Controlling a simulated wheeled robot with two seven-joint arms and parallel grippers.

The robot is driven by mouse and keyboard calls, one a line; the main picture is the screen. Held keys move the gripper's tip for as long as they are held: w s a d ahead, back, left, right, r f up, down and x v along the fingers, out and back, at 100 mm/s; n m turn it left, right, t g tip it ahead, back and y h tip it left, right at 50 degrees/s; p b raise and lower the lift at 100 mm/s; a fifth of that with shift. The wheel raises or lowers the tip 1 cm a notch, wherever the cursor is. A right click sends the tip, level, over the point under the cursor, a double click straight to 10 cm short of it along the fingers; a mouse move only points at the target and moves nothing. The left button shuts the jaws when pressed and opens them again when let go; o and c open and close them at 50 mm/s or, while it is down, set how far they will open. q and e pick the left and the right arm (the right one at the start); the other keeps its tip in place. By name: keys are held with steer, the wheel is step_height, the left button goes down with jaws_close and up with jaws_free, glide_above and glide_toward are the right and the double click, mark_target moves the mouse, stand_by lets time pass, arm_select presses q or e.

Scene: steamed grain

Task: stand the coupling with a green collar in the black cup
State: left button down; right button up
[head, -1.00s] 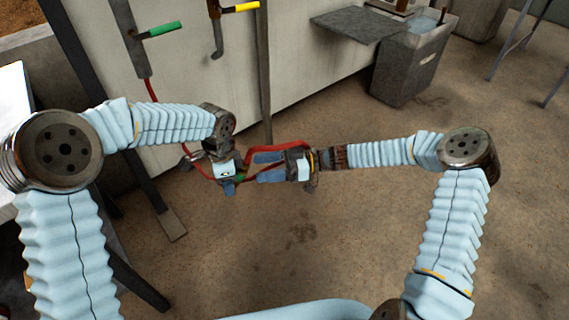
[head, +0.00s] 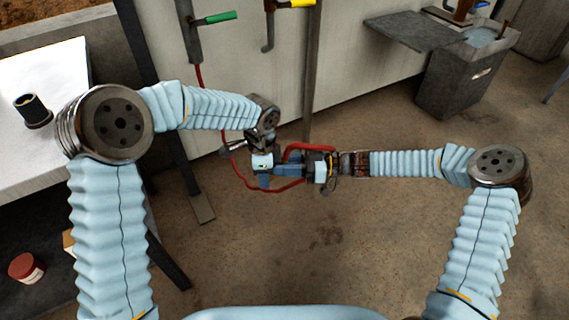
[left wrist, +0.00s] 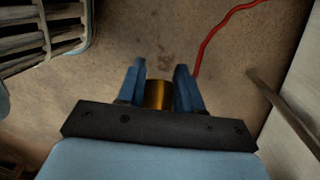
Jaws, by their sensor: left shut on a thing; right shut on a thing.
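My left gripper (head: 268,180) is shut on a brass-coloured cylindrical piece (left wrist: 158,94), seen between its blue fingers in the left wrist view. This looks like the coupling; no green collar can be made out on it. My right gripper (head: 290,170) faces it closely from the right and is shut, apparently on the red hose (head: 240,178), which loops around there; the grip itself is too small to see clearly. The black cup (head: 36,112) stands upright on the white-topped table at the far left, well away from both grippers.
The red hose hangs from a pipe with a green handle (head: 214,18); a yellow handle (head: 290,3) is beside it. A grey bin with water (head: 460,80) stands at the upper right. A red-lidded jar (head: 27,268) sits below the table (head: 75,80). The floor ahead is clear.

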arm_select(q)
steer(key=c, duration=0.7)
jaws_free()
steer(key=shift+o, duration=0.2)
